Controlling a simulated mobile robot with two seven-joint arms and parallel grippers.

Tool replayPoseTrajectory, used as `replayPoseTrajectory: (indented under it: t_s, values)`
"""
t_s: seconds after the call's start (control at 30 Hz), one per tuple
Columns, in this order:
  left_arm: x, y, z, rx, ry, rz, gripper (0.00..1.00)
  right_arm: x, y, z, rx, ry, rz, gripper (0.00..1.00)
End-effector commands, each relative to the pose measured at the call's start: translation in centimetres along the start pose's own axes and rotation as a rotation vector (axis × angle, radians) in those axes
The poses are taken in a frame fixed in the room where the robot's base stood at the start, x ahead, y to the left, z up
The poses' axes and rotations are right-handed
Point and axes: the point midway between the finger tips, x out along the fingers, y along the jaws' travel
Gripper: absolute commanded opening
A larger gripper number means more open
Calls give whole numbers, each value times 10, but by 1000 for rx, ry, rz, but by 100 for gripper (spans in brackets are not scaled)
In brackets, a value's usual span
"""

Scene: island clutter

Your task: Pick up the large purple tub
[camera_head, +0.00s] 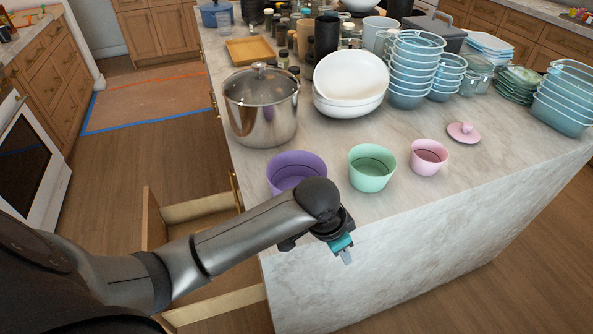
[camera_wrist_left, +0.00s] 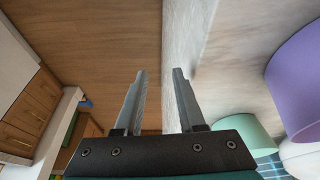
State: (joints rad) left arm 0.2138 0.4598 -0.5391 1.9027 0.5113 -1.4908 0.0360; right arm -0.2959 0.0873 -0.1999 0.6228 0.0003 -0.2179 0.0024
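The large purple tub (camera_head: 297,166) stands on the near edge of the marble island, its lower front partly hidden behind my left arm. In the left wrist view the purple tub (camera_wrist_left: 297,80) is at the right edge, cut off by the frame. My left gripper (camera_head: 346,254) is in front of the island edge, to the right of and nearer than the tub. In the left wrist view the left gripper (camera_wrist_left: 159,75) has its two fingers apart with nothing between them. The tub is beside the fingers, not between them. My right gripper is not in view.
A mint green tub (camera_head: 371,172) and a smaller pink tub (camera_head: 428,160) stand right of the purple one, with a pink lid (camera_head: 463,132) beyond. A steel pot (camera_head: 262,112) and white bowls (camera_head: 349,88) stand behind. An open drawer (camera_head: 196,210) juts out at left.

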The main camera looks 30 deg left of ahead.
Motion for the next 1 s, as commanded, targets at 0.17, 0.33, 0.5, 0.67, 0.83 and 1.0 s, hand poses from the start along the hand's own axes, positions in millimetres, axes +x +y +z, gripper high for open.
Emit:
replayPoseTrajectory:
  t_s: [0.17,0.33,0.5,0.67,0.83,1.0]
  values:
    - [-63,-26,-27,134,-82,-29,39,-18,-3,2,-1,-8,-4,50]
    - [-113,-58,-33,199,-191,-71,39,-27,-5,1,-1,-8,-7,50]
    - [-148,-88,-32,201,-274,-104,39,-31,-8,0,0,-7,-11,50]
    - [-164,-101,-30,190,-312,-116,39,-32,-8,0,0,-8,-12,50]
    - [-151,-105,-23,188,-324,-115,39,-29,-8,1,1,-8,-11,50]
    - [-115,-111,-11,187,-323,-116,39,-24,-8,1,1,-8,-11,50]
